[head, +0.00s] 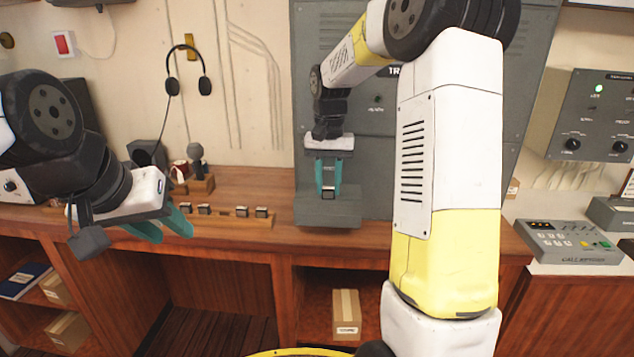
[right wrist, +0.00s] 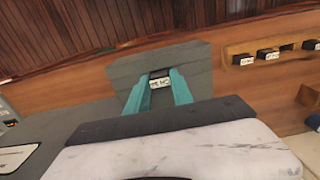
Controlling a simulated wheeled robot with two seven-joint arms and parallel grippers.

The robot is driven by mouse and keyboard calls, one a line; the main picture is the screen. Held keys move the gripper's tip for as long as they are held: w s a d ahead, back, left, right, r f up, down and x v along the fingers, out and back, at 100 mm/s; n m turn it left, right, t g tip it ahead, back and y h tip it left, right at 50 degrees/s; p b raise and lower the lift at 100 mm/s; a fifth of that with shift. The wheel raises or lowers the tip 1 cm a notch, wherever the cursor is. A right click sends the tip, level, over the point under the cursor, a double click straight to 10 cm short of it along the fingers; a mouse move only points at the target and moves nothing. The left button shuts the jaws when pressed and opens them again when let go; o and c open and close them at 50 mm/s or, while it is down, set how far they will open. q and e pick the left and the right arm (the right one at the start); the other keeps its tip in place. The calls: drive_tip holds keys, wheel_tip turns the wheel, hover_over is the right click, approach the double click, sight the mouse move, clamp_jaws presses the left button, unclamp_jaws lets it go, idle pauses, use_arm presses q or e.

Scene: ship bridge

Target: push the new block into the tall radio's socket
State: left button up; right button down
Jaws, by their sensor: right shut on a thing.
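The tall radio is the large grey cabinet (head: 365,185) at the back middle, with a grey ledge (head: 315,212) jutting from its foot. My right gripper (head: 328,188) points down over this ledge, its teal fingers shut on a small dark block with a white label (head: 328,194). In the right wrist view the block (right wrist: 160,82) sits between the fingertips (right wrist: 160,84), against the grey ledge (right wrist: 125,68). The socket is hidden, and I cannot tell how deep the block sits. My left gripper (head: 163,226) is empty at the left, its fingers apart, over the desk's front edge.
A wooden rack (head: 232,219) with several similar blocks lies on the desk left of the ledge. A headset (head: 187,72) hangs on the wall. A call console (head: 566,243) is at the right.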

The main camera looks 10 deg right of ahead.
idle(0.4)
drive_tip(key=c, duration=1)
unclamp_jaws()
drive_tip(key=shift+c, duration=0.2)
wheel_tip(320, 180, up, 7)
drive_tip(key=shift+f, duration=0.15)
drive_tip(key=shift+r, duration=0.5)
drive_tip(key=shift+s, duration=0.1)
drive_tip(key=s+a+n+t+y, duration=0.2)
drive_tip(key=s+t, duration=0.4)
drive_tip(key=s, duration=1.8)
drive_tip(key=shift+n, duration=0.9)
